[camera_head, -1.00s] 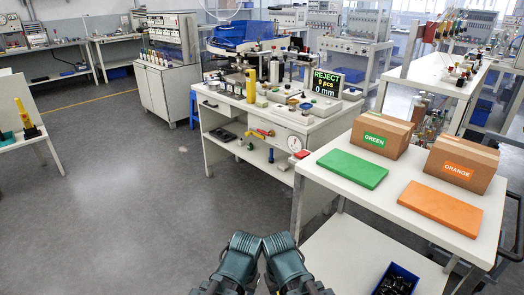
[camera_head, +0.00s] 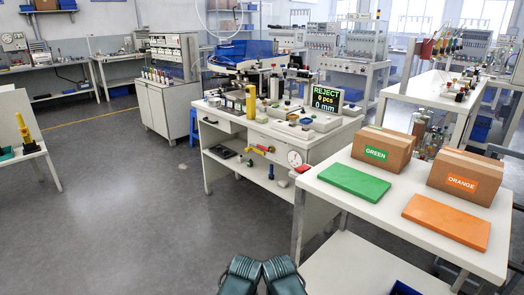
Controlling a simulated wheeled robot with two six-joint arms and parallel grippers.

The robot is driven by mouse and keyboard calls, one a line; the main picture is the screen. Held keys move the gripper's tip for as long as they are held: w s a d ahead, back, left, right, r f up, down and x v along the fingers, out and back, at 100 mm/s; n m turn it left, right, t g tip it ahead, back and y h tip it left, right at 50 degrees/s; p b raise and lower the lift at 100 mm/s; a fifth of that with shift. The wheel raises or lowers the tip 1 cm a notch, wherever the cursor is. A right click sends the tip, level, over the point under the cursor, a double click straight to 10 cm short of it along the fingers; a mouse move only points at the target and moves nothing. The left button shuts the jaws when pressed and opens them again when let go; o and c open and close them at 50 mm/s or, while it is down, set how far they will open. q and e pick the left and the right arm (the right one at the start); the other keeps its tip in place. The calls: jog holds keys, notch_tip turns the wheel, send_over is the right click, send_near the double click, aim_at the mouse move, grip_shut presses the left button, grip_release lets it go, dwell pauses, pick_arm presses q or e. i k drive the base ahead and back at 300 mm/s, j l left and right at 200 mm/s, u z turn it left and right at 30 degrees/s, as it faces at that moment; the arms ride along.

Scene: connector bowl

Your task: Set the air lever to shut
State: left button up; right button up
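The air lever (camera_head: 261,149) looks like a small yellow and red handle on the front of the white workbench (camera_head: 228,131), just below the top. A round white gauge (camera_head: 295,158) sits to its right. The lever is small and far off, so I cannot tell its exact setting. Two dark teal parts of my arms show at the bottom edge, close together and well short of the bench. My gripper fingers are not visible.
A white table at the right holds a green board (camera_head: 345,182), an orange board (camera_head: 446,221) and two cardboard boxes (camera_head: 383,148). Its near corner stands close to the bench's right end. The grey floor (camera_head: 130,215) before the bench and to the left is clear.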

aim_at(267, 150)
jog(key=i+j+z, duration=0.4)
jog(key=i+j, duration=0.2)
jog(key=i+j+z, duration=0.2)
jog(key=j, duration=0.35)
jog(key=i+j+z, duration=0.15)
jog(key=j, duration=0.3)
jog(key=i, duration=0.1)
